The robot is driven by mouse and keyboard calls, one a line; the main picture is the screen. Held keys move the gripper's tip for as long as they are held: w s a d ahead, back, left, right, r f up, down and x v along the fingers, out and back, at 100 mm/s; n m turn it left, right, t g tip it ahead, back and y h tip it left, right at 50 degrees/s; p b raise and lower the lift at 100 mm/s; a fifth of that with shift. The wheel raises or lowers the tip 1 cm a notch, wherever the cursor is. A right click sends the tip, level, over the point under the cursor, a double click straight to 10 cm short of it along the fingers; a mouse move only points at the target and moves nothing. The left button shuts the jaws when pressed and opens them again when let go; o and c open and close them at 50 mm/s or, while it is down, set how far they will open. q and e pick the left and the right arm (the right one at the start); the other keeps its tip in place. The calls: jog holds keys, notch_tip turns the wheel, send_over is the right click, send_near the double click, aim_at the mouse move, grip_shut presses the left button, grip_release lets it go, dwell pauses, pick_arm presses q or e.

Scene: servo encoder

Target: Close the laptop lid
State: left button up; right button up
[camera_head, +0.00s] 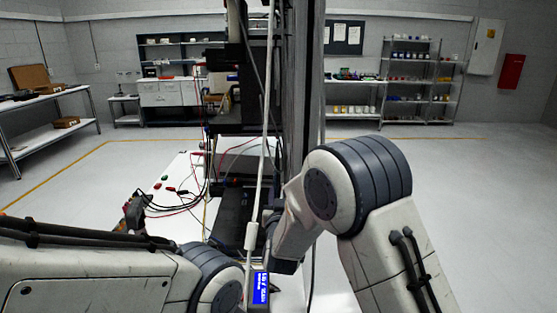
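A dark, flat shape (232,208) on the white table between my arms may be the laptop; my arms and cables cover part of it, and I cannot tell its lid angle. My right arm comes in from the right and bends down toward the table. My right gripper (274,215) is a small dark part beside the dark shape, mostly hidden by the wrist; I cannot see its finger gap or any contact.
The white table (172,172) holds black and red cables (188,203). A dark equipment rack (250,80) stands behind it. A small device with a blue screen (261,286) is at the front. A bench (45,97) stands far left and shelves (420,80) at the back. The floor at right is clear.

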jog(key=shift+a+f+n, duration=1.5)
jog(key=shift+a+n, duration=0.15)
jog(key=shift+a, duration=1.15)
jog(key=shift+a+f+n, duration=1.5)
jog(key=shift+a+n, duration=0.1)
jog(key=shift+a, duration=1.25)
jog(key=shift+a+f+n, duration=1.5)
jog(key=shift+a+n, duration=0.15)
jog(key=shift+a, duration=1.15)
jog(key=shift+s+a+p, duration=0.1)
jog(key=shift+s+p, duration=0.1)
jog(key=shift+p, duration=0.1)
